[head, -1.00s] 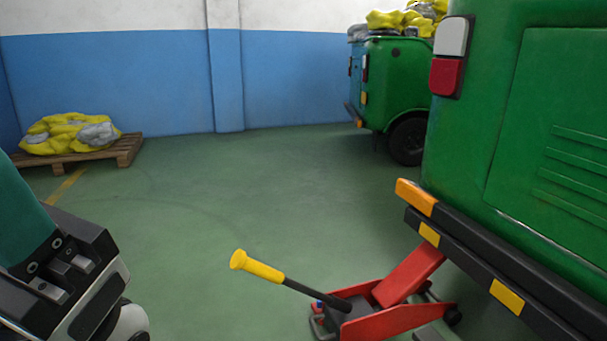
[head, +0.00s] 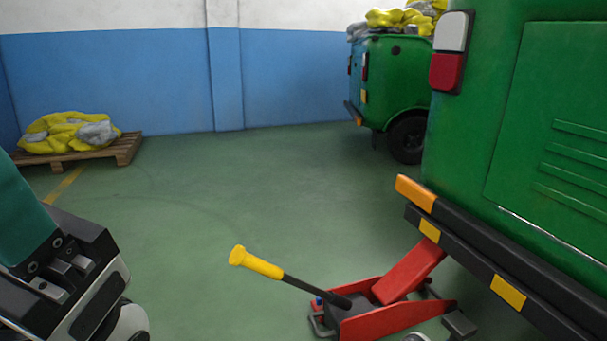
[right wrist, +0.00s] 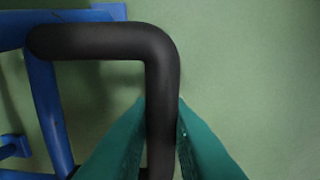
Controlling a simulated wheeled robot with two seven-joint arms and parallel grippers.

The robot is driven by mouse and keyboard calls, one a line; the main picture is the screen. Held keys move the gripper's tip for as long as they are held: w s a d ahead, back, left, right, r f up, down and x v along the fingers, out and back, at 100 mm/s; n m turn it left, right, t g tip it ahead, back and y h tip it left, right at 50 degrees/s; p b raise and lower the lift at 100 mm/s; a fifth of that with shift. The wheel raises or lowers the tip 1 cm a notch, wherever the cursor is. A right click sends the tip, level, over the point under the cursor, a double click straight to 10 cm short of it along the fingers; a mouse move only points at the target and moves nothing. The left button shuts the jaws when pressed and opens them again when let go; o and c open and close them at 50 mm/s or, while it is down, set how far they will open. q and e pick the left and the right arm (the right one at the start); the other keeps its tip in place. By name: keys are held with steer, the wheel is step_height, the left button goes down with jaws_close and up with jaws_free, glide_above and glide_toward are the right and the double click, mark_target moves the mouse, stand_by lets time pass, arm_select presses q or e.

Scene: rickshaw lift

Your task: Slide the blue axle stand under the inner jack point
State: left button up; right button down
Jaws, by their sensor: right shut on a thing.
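The blue axle stand (right wrist: 45,105) shows in part at the left of the right wrist view, with its bent black handle (right wrist: 100,42) arching across. My right gripper (right wrist: 162,110) has its teal fingers on both sides of the handle's downward leg and is shut on it. The stand cannot be made out in the head view. The inner jack point is hidden under the green vehicle (head: 540,130).
A red floor jack (head: 385,315) with a yellow-gripped lever (head: 258,264) reaches under the vehicle's black bumper (head: 470,262). A small grey part (head: 460,324) shows beside the jack. A pallet (head: 125,150) with yellow sacks stands far left. The middle floor is clear.

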steer(key=shift+w+d+r+b, duration=0.1)
steer(key=shift+w+d+b, duration=0.45)
steer(key=shift+d, duration=0.75)
steer(key=shift+w+d+f+b, duration=0.1)
steer(key=shift+w+d+b, duration=0.4)
steer(key=shift+d, duration=0.75)
steer(key=shift+w+d+r+b, duration=0.1)
steer(key=shift+w+d+b, duration=0.45)
steer(key=shift+d, duration=0.75)
steer(key=shift+w+d, duration=0.5)
steer(key=shift+d, duration=0.75)
steer(key=shift+w+d, duration=0.5)
steer(key=shift+d, duration=0.8)
steer(key=shift+w+d, duration=0.5)
steer(key=shift+d, duration=0.75)
steer(key=c, duration=1.4)
jaws_free()
steer(key=shift+r, duration=0.1)
steer(key=shift+o, duration=0.8)
steer(key=shift+a, duration=0.1)
step_height(320, 180, up, 8)
steer(key=p, duration=0.8)
steer(key=shift+r, duration=0.15)
